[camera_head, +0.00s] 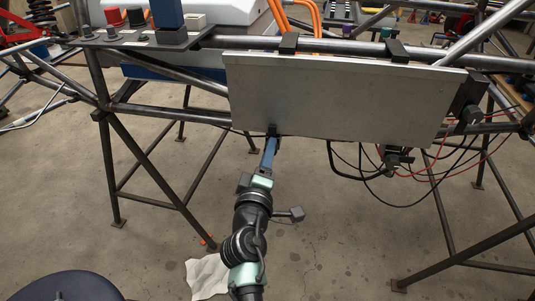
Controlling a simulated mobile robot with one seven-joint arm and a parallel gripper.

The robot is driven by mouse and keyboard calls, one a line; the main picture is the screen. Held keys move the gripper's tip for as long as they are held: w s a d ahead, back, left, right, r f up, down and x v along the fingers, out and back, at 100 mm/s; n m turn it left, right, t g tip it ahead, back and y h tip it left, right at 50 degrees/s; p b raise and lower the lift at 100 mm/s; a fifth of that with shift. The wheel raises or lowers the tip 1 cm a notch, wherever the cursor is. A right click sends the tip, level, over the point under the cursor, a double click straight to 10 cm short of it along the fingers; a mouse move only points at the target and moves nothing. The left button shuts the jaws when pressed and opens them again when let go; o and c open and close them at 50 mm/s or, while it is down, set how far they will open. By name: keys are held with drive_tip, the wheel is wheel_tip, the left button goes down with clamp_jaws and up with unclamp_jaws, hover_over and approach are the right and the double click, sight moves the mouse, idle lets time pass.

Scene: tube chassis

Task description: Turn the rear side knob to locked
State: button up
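A light grey flat panel (340,98) hangs from the chassis tubes by black clamps. At its right end is a black block (470,92) with a rounded, knob-like part (471,115). I cannot tell which is the rear side knob, nor read any locked mark. My gripper (272,132) is at the panel's lower left edge, far from the right block. Its fingertips are small and dark; their opening and any contact are unclear.
Steel tubes (170,117) run left and right behind my arm, with diagonal legs around. Red and black cables and a dark bracket (397,157) hang below the panel's right half. A white cloth (207,277) lies on the floor. The floor right of my arm is mostly clear.

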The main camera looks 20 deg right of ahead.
drive_tip(key=shift+o, duration=1.2)
drive_tip(key=p+v, duration=0.1)
drive_tip(key=v, duration=1.2)
drive_tip(key=shift+p, duration=0.4)
